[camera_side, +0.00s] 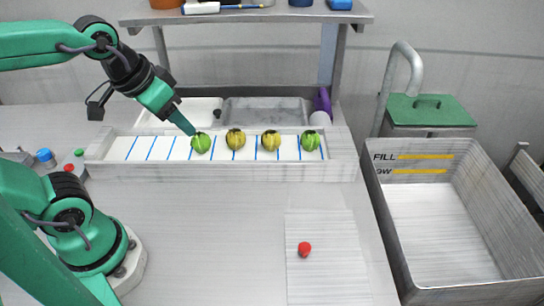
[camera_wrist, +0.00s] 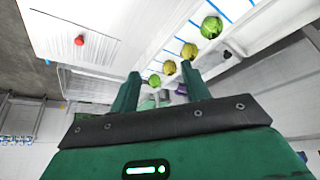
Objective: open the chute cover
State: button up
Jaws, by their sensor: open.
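The green cover (camera_side: 430,110) with a small handle lies flat on a grey box at the back right, beside a curved metal pipe; it looks shut. My gripper (camera_side: 186,128) is far to its left, over the conveyor-like tray, pointing down and right, with its tips close to the leftmost green vegetable (camera_side: 201,142). The gripper is open and empty; its two green fingers stand apart in the wrist view (camera_wrist: 162,82).
Several round green and yellow vegetables sit in the white tray (camera_side: 220,172) with blue dividing lines. A large metal bin (camera_side: 440,225) stands in front of the cover. A red knob-like thing (camera_side: 304,249) sits on a pale panel. A shelf (camera_side: 250,17) spans the back.

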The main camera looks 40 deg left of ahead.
jog(key=w+d+f+g, duration=0.1)
jog(key=w+d+g, duration=0.1)
jog(key=w+d, duration=0.35)
jog(key=g, duration=0.3)
send_near(305, 246)
jog(key=shift+w+a+f, duration=0.1)
jog(key=shift+f, duration=0.05)
jog(key=shift+d+f, duration=0.2)
jog(key=shift+d, duration=0.05)
jog(key=shift+f, duration=3.9)
grip_shut()
